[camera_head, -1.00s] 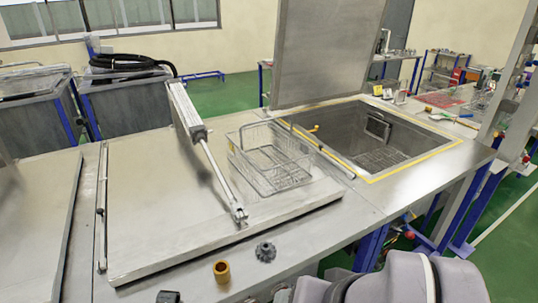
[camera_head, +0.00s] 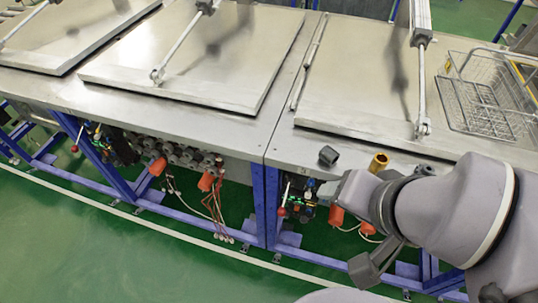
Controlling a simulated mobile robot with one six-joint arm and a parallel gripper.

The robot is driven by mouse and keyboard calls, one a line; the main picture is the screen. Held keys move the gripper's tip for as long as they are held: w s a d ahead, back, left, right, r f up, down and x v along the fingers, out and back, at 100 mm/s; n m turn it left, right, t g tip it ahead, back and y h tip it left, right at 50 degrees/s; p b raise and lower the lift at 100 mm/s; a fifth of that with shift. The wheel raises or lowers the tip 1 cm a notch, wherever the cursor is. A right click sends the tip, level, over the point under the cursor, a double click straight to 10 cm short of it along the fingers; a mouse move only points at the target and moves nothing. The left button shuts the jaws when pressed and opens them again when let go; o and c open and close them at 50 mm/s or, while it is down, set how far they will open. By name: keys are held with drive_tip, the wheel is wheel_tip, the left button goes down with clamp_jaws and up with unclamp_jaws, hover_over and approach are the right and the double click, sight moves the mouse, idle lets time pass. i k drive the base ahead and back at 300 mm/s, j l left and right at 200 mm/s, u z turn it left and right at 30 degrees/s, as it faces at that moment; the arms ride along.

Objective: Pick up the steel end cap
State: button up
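Small parts lie along the front edge of the steel bench. A dark grey, short block-like part (camera_head: 328,155) is on the left, and a brass-coloured hollow bushing (camera_head: 378,162) stands to its right. A dark, knob-like part (camera_head: 425,170) is farther right, partly hidden by my arm. I cannot tell for sure which of the grey parts is the steel end cap. The dark end of my arm, seemingly my gripper (camera_head: 375,266), hangs in front of the bench, below and apart from these parts. Its fingers do not show clearly, and nothing is visibly held.
Flat steel lids (camera_head: 195,50) with pneumatic cylinders cover the bench. Blue legs, hoses and orange fittings (camera_head: 207,179) are under the bench. The green floor (camera_head: 110,245) in front is clear.

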sight(327, 154)
drive_tip(key=i+j, duration=0.2)
drive_tip(key=j, duration=0.15)
drive_tip(key=i+j, duration=0.15)
drive_tip(key=j, duration=0.25)
drive_tip(key=i+j, duration=0.2)
drive_tip(key=j, duration=0.15)
drive_tip(key=u, duration=0.05)
